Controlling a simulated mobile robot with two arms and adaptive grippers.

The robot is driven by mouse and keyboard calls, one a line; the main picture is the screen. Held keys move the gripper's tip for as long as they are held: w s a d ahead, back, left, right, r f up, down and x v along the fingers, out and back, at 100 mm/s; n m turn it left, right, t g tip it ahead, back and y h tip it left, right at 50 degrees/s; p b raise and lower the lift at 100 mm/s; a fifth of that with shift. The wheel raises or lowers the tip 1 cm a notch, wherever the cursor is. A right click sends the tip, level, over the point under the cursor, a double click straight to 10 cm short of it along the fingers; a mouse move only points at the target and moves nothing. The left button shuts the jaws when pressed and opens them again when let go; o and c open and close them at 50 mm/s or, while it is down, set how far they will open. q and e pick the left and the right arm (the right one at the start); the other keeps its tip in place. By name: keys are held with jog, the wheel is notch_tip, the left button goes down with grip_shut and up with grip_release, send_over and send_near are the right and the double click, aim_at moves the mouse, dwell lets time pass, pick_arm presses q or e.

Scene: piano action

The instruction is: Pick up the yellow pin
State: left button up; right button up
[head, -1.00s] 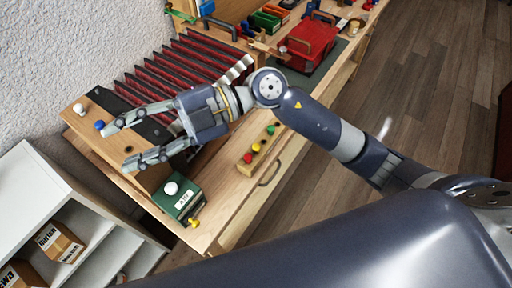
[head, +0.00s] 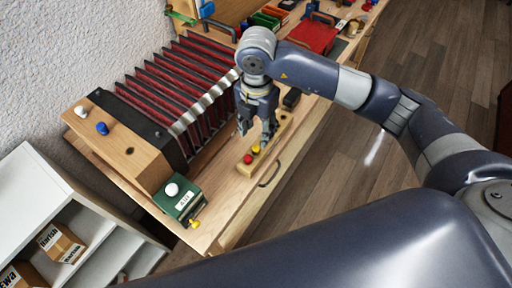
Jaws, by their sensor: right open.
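The yellow pin (head: 256,149) stands in a small wooden block (head: 243,168) on the bench, beside a red pin (head: 248,159). My right gripper (head: 257,134) is open and points down just above and behind the yellow pin, with its fingers close to it. I cannot tell whether they touch it. The far part of the block and the green pin seen there earlier are hidden by the gripper. My left gripper is not in view.
A green box (head: 182,200) with a white knob and a yellow piece (head: 195,223) sits at the bench's near corner. A wooden block with white and blue knobs (head: 120,146) and red-black slats (head: 170,80) lies to the left. A red toolbox (head: 312,36) stands farther back.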

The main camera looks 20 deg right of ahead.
aim_at(256, 147)
jog(key=shift+f, duration=0.75)
jog(key=shift+f+p, duration=0.35)
jog(key=shift+p, duration=0.05)
notch_tip(256, 147, down, 4)
jog(key=shift+s+a+r+p, duration=0.1)
jog(key=shift+s+r+p, duration=0.1)
jog(key=shift+p, duration=0.5)
jog(key=shift+w+f, duration=0.1)
jog(key=shift+f, duration=0.35)
jog(key=c, duration=0.9)
